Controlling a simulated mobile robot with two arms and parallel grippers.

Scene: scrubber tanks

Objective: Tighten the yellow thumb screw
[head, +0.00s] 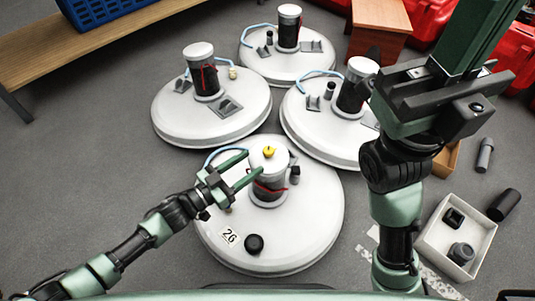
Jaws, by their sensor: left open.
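The yellow thumb screw (268,151) sits on top of the white-capped column (270,192) of the nearest round white tank (310,232), which carries a label "26". My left gripper (254,163) is open, with its two green fingers reaching toward the column from the left. The fingertips are close to the cap, just left of the screw; nothing shows between them. I cannot tell whether they touch the column. My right gripper (455,85) is large at the upper right, away from the screw, and its fingers run out of the frame at the top.
Similar tanks stand behind: left (211,108), back (288,63) and right (325,140). A black knob (254,243) is on the near tank's lid. An open white box (432,238) holds dark parts at right. A bench (75,45) is at upper left. Grey floor at left is clear.

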